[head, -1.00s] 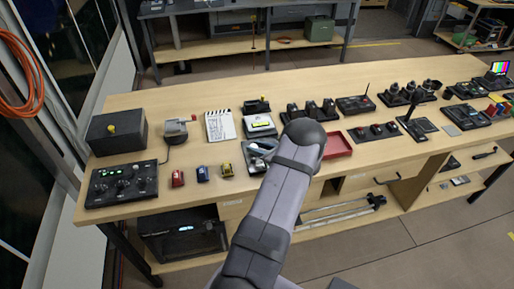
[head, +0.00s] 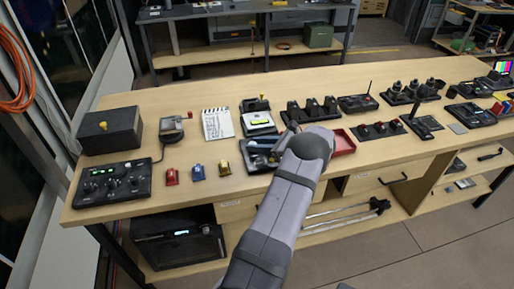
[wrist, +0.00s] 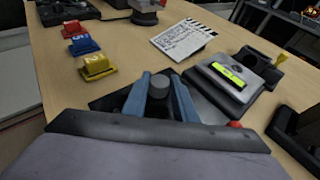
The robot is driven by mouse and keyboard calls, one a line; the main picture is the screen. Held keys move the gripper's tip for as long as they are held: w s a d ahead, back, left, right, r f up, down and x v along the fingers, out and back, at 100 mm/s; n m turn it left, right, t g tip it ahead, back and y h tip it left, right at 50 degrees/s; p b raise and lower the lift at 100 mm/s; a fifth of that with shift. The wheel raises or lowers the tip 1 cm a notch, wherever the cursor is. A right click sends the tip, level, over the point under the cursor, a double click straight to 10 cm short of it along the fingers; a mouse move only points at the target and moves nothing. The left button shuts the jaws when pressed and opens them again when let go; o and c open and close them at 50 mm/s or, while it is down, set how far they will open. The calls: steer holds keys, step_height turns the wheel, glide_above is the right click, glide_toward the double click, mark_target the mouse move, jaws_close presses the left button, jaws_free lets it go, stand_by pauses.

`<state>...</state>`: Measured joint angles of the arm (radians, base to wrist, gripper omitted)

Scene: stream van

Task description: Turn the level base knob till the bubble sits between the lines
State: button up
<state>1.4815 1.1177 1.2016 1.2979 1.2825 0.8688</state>
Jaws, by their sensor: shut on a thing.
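The level base shows in the wrist view as a grey block on a dark plate, with a bright yellow-green vial (wrist: 229,76) on top. Dark marks show on the vial, but the bubble's place between the lines is too small to tell. In the head view the level base (head: 258,121) stands mid-bench, just left of my arm. A grey round knob (wrist: 158,88) stands upright left of the vial in the wrist view. My gripper (wrist: 162,77) has its two blue fingers on either side of the knob, shut on it. In the head view my arm largely hides the gripper and knob.
A clapperboard (head: 217,124) lies behind and left. Red, blue and yellow small blocks (head: 198,172) stand to the left near the front edge. A red tray (head: 344,143) lies right of my arm. Several control units fill the right. Bare wood shows behind the clapperboard.

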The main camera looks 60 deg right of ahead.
mark_target(270, 155)
steer(key=o, duration=1)
steer(key=shift+o, duration=0.2)
steer(key=b+v, duration=0.2)
steer(key=v, duration=0.3)
steer(key=shift+s+r, duration=0.1)
steer(key=shift+s, duration=0.25)
steer(key=shift+v, duration=0.85)
